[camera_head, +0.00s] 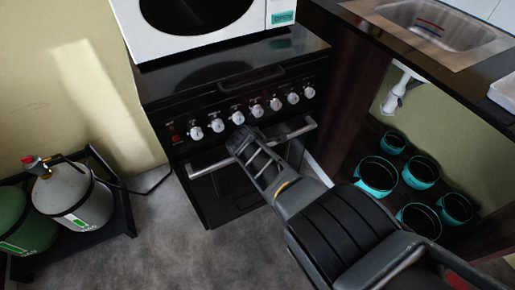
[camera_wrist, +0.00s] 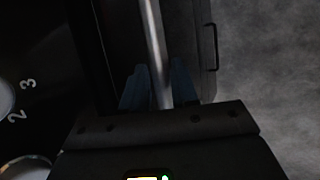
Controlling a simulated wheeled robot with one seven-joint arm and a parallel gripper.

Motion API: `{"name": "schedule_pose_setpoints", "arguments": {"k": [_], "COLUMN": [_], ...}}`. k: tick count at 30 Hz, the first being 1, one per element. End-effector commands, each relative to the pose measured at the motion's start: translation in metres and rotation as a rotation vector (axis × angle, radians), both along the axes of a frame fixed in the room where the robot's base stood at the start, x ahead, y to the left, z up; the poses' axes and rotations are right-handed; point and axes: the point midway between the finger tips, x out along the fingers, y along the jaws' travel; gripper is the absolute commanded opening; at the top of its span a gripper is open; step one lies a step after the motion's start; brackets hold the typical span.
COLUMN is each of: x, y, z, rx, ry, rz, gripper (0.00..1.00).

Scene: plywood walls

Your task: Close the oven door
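The black oven (camera_head: 235,140) stands at the centre in the head view, with a row of white knobs on its front. Its door (camera_head: 225,195) has a silver bar handle (camera_head: 210,167) along the top. The door looks nearly upright; whether it is a little ajar I cannot tell. My gripper (camera_head: 238,142) reaches the oven front from the lower right and covers part of the handle. In the wrist view, the fingers of my gripper (camera_wrist: 160,85) lie close along both sides of the handle (camera_wrist: 153,35), apparently shut on it. The finger contact is dark and partly hidden.
A white microwave (camera_head: 195,22) sits on top of the oven. Gas cylinders (camera_head: 73,197) stand in a black rack at left. Several teal pots (camera_head: 376,175) sit under the sink (camera_head: 432,25) at right. The grey floor (camera_head: 180,245) before the oven is clear.

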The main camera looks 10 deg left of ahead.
Motion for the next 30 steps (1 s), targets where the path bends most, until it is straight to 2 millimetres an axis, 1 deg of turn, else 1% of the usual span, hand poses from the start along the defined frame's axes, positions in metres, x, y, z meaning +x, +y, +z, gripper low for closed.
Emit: {"name": "schedule_pose_setpoints", "arguments": {"k": [1, 5, 11, 17, 24, 30], "x": [0.012, 0.012, 0.011, 0.002, -0.019, -0.033], "y": [0.012, 0.013, 0.013, 0.014, 0.011, 0.009], "z": [0.017, 0.017, 0.02, 0.035, 0.056, 0.066], "rx": [0.024, 0.025, 0.025, 0.024, 0.018, 0.013], "ry": [-0.035, -0.034, -0.034, -0.032, -0.023, -0.017], "rz": [0.014, 0.014, 0.015, 0.016, 0.01, 0.005], "gripper": [0.3, 0.43, 0.43, 0.43, 0.43, 0.43]}}
